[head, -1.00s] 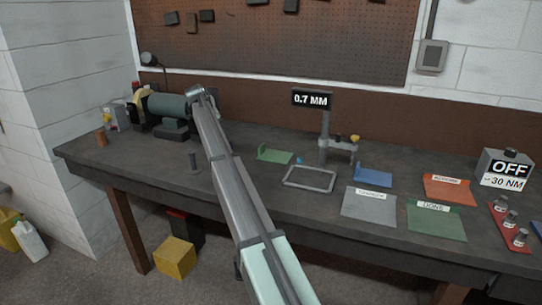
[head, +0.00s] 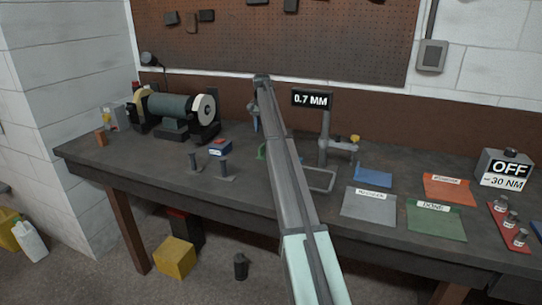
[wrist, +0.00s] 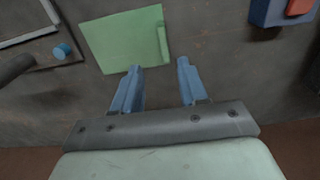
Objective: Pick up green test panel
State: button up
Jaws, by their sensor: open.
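The green test panel (wrist: 112,38) lies flat on the bench in the wrist view, with a raised lip along its right edge. In the head view my arm covers most of it, and only a green sliver (head: 261,152) shows. My gripper (wrist: 158,68) is open and empty, its two blue fingers apart. In the wrist view the left fingertip is close to the panel's lower edge. The right fingertip is to the right of the lip. In the head view my gripper (head: 254,120) is above the bench near the panel.
A frame tray (head: 320,180) and a gauge stand (head: 324,140) are right of my arm. A blue panel (head: 373,178), grey mat (head: 368,206), green DONE mat (head: 436,222) and orange mat (head: 449,190) lie further right. A blue-and-red box (head: 220,147) and a grinder (head: 170,108) are left.

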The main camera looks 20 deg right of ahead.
aim_at(261, 147)
notch_tip(261, 147, down, 5)
jog(key=shift+w+a+f, duration=0.1)
jog(key=shift+w+f, duration=0.05)
jog(key=shift+f, duration=1.2)
jog(key=shift+w+a+f, duration=0.1)
jog(key=shift+f, duration=1.25)
grip_shut()
